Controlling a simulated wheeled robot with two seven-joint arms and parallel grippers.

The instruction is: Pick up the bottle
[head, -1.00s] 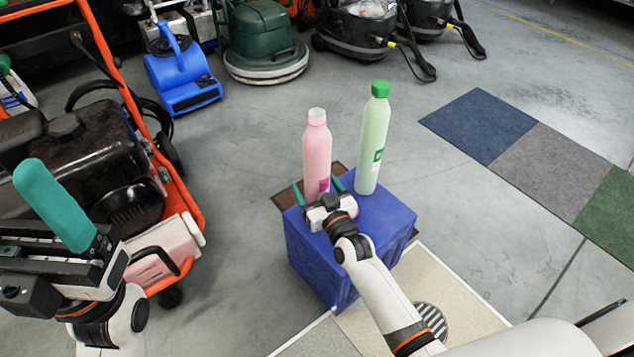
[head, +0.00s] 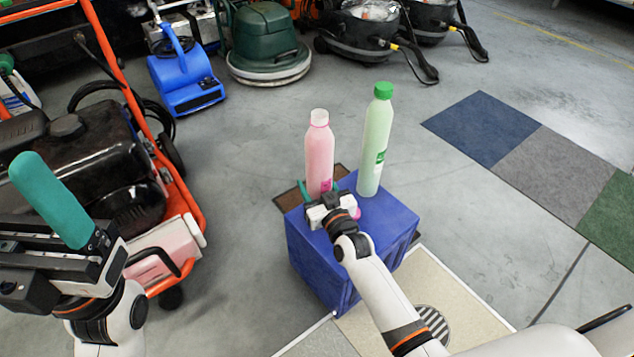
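A pink bottle (head: 319,155) with a pale pink cap stands upright at the back left of a blue crate (head: 316,262). A light green bottle (head: 375,145) with a green cap stands upright to its right. My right gripper (head: 319,189) reaches low over the crate from the front. Its teal fingers lie on both sides of the pink bottle's lower part and look closed against it. The gripper body hides the bottle's base. My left gripper (head: 50,198) is at the far left, away from the bottles; one teal finger shows clearly and its opening cannot be judged.
An orange-framed machine (head: 100,160) stands at the left. A blue blower (head: 185,80), a green floor machine (head: 262,45) and black vacuums (head: 360,30) stand at the back. Coloured mats (head: 480,125) lie at the right. Grey floor around the crate is mostly clear.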

